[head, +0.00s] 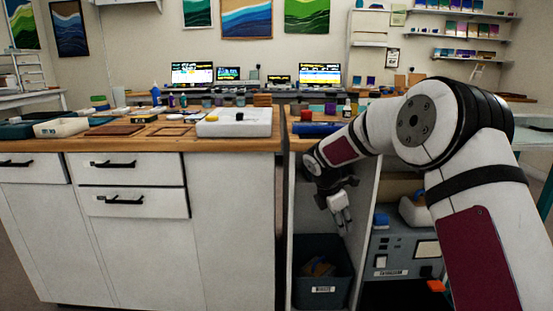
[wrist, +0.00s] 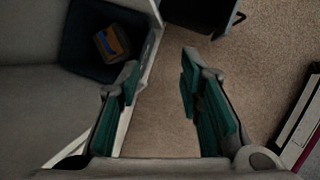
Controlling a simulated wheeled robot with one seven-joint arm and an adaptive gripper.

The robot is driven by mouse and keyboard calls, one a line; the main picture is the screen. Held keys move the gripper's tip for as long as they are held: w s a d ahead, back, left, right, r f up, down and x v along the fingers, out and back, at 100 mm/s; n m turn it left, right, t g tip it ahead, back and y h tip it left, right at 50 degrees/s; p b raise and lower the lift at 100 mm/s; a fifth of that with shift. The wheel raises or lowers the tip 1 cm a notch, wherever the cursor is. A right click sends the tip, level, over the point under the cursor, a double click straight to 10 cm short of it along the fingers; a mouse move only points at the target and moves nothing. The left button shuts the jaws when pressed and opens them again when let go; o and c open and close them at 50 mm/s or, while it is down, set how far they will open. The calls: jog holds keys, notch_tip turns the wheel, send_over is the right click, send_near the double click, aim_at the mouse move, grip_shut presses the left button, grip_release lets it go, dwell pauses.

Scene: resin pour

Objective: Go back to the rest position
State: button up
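My gripper (head: 341,215) hangs at the end of my arm in the head view, pointing down, in front of the open cabinet bay and above the dark bin. In the wrist view my gripper (wrist: 160,75) has its two green-padded fingers spread well apart. Only carpet (wrist: 160,115) shows between them, and nothing is held. The dark bin (head: 310,288) stands low in the bay with a white label on its front and some brownish-orange scraps inside. The bin also shows in the wrist view (wrist: 75,45), at upper left of the fingers, with an orange and blue item (wrist: 110,43) in it.
The wooden worktop (head: 235,144) runs beside my arm and carries a white tray (head: 225,127), frames and several bottles. A blue roll (head: 316,129) lies near its front edge. A grey machine (head: 400,255) stands right of the bay. Carpet lies below the gripper.

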jog(key=s+d+r+m+g, duration=0.1)
jog(key=s+d+r+m, duration=0.1)
jog(key=s+r+m, duration=0.9)
jog(key=s+d+r+g, duration=0.1)
jog(key=s+r, duration=0.5)
jog(key=s, duration=1.1)
jog(key=s+a+f+m+y, duration=0.15)
jog(key=s+m, duration=0.45)
jog(key=s, duration=0.7)
jog(key=s+a+f+m+y, duration=0.1)
jog(key=s+f+m+y, duration=0.3)
jog(key=s, duration=1)
notch_tip(320, 180, up, 40)
jog(key=t+h+p, duration=0.1)
jog(key=t+p, duration=0.2)
jog(key=p, duration=3.3)
jog(key=shift+w+d+m+t, duration=0.15)
jog(key=shift+w+m+t, duration=0.15)
jog(key=shift+w, duration=0.05)
